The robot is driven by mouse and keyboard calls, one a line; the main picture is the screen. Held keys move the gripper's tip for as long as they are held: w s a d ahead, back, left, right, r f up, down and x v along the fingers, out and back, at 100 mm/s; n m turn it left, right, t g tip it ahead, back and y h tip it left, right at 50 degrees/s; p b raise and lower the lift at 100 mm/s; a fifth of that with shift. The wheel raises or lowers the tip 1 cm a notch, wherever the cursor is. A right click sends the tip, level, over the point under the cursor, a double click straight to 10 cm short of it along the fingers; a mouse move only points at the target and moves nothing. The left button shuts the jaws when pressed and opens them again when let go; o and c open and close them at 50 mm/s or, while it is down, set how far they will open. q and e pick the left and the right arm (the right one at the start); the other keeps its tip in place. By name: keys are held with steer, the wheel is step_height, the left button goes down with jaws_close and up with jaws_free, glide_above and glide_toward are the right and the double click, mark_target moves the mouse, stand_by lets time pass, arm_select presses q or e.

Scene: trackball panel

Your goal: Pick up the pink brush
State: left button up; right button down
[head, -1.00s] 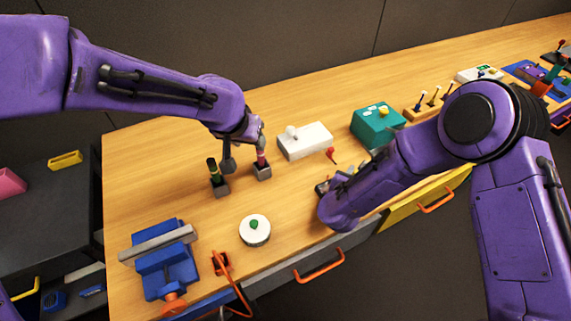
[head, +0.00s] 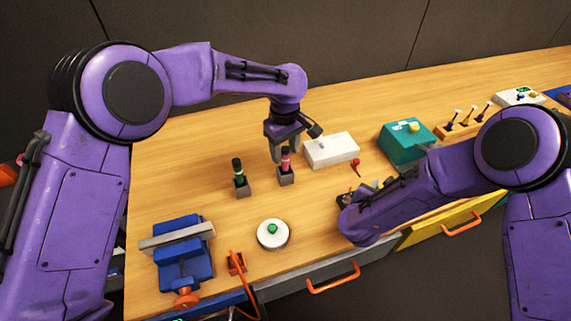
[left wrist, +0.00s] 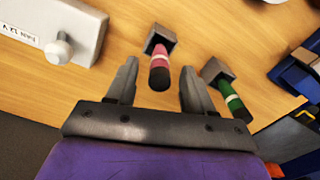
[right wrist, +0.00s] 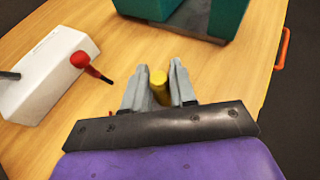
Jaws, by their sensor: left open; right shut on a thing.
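The pink brush (head: 285,161) stands upright in a small grey holder (head: 286,179) on the wooden bench. It has a pale band and also shows in the left wrist view (left wrist: 159,72). My left gripper (head: 284,154) is open, pointing down over the pink brush. In the left wrist view its fingers (left wrist: 159,70) lie on either side of the brush, with a gap to each. My right gripper (right wrist: 159,72) is shut on a yellow cylindrical thing (right wrist: 158,88); in the head view my right arm mostly hides that gripper.
A green brush (head: 238,172) stands in its own holder just left. A white box (head: 331,150) with a knob is to the right, a teal box (head: 404,146) beyond it. A blue vise (head: 182,262) and a round white button base (head: 273,236) are nearer the front edge.

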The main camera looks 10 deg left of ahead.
mark_target(286, 160)
arm_select(q)
step_height(286, 160, down, 5)
steer(key=shift+d+r, duration=0.1)
steer(key=shift+r, duration=0.05)
jaws_close()
step_height(286, 160, up, 10)
steer(key=shift+r, duration=0.1)
stand_by(0.3)
